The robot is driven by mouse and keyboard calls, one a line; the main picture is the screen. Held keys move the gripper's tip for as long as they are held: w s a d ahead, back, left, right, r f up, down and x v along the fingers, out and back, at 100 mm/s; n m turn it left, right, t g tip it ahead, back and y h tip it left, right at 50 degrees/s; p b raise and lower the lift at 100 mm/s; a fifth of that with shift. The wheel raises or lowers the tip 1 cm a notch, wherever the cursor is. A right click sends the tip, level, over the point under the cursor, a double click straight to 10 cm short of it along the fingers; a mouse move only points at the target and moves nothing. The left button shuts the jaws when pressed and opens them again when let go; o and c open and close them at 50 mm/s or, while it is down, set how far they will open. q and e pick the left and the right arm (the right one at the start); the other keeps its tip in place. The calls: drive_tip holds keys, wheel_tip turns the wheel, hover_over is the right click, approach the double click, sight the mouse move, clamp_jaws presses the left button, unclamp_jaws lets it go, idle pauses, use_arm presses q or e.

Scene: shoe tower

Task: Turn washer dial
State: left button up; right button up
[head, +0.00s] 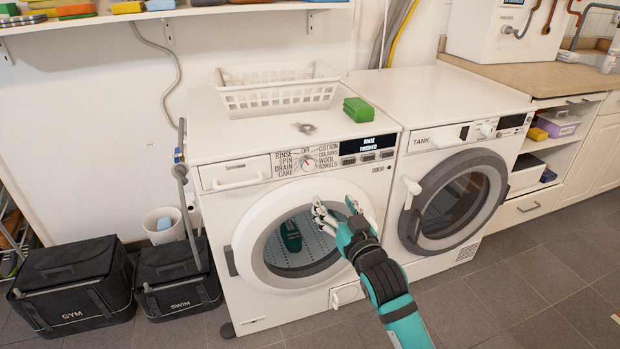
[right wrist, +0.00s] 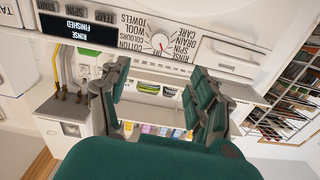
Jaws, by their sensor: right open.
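The washer dial (head: 308,162) is a round pale knob with a red mark, on the front panel of the left washer (head: 225,205). Printed labels such as OFF, RINSE, SPIN and COTTON surround it. It also shows in the right wrist view (right wrist: 160,42), where the lettering is upside down. The washer display (head: 367,144) reads RINSE FINISHED. My right gripper (head: 335,211) is open and empty in front of the round door, below the dial and apart from it. In the right wrist view its fingers (right wrist: 158,88) are spread, with the dial beyond them. My left gripper is out of view.
A white basket (head: 277,97) and a green block (head: 358,109) stand on the washer top. A dark green item (head: 291,236) shows through the door glass. A second machine marked TANK (head: 420,142) stands right. Black GYM (head: 72,290) and SWIM bags (head: 178,280) stand left.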

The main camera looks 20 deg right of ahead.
sight(309, 165)
drive_tip(key=w+b, duration=0.1)
drive_tip(key=w, duration=0.6)
drive_tip(key=w+b, duration=0.1)
drive_tip(key=w, duration=0.7)
drive_tip(key=shift+w+a+b, duration=0.2)
drive_tip(key=shift+w+b, duration=0.1)
drive_tip(key=shift+b, duration=0.05)
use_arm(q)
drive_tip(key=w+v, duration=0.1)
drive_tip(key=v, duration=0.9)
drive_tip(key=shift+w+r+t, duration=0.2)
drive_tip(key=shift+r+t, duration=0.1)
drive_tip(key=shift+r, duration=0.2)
use_arm(e)
drive_tip(key=shift+w, duration=0.5)
drive_tip(key=c, duration=1.2)
drive_tip(key=shift+r+m+p, duration=0.15)
drive_tip(key=shift+m+p, duration=0.95)
drive_tip(key=shift+p, duration=0.1)
drive_tip(key=m+p, duration=0.2)
drive_tip(key=m, duration=0.1)
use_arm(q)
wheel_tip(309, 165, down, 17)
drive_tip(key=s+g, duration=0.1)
use_arm(e)
drive_tip(key=shift+m, duration=0.4)
